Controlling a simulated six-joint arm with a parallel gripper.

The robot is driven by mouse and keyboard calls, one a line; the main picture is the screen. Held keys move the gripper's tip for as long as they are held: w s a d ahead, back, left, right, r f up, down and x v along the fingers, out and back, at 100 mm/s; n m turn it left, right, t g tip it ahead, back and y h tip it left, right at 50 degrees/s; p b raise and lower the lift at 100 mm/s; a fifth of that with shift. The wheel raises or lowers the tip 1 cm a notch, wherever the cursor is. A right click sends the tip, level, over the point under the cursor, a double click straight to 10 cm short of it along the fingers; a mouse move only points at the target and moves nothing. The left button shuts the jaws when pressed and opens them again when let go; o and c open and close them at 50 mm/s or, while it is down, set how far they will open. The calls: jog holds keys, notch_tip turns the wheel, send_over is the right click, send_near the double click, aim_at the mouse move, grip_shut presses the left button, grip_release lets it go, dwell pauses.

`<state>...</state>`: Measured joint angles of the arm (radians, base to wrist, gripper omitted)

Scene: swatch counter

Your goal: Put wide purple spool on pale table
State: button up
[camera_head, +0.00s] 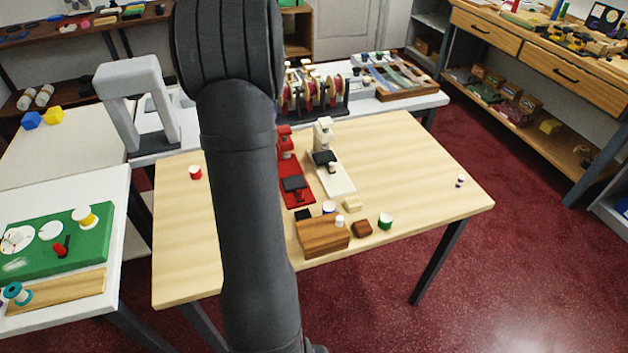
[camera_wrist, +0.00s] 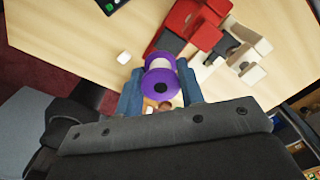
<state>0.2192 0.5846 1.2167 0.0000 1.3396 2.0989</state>
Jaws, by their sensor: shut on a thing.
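A wide purple spool (camera_wrist: 160,81) with a paler middle shows in the wrist view. My gripper (camera_wrist: 160,85) is shut on it, with a blue finger on each side. The spool appears held above a pale wooden table (camera_wrist: 70,30), though its height is hard to judge. In the head view the pale wooden table (camera_head: 420,170) fills the middle. My arm crosses in front of it there and hides the purple spool and my gripper.
A red machine (camera_head: 295,190) and a white machine (camera_head: 340,180) stand mid-table. A wooden block (camera_head: 322,237) and a green spool (camera_head: 386,222) sit near the front edge, a red spool (camera_head: 196,173) at left. The table's right side is mostly clear.

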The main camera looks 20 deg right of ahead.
jog(key=s+d+m, duration=0.3)
jog(key=s+d, duration=0.3)
jog(key=d, duration=0.6)
jog(key=s+d+m, duration=0.2)
jog(key=s+d, duration=0.5)
jog(key=d, duration=0.6)
jog(key=s+d+m, duration=0.3)
jog(key=s+d, duration=0.3)
jog(key=d, duration=0.6)
send_over(384, 176)
notch_tip(384, 176, down, 18)
jog(key=shift+s+r, duration=0.1)
jog(key=shift+s, duration=0.05)
jog(key=shift+f, duration=2)
jog(key=shift+f, duration=0.1)
jog(key=o, duration=0.5)
jog(key=shift+f, duration=0.1)
jog(key=o, duration=0.5)
jog(key=shift+c, duration=0.2)
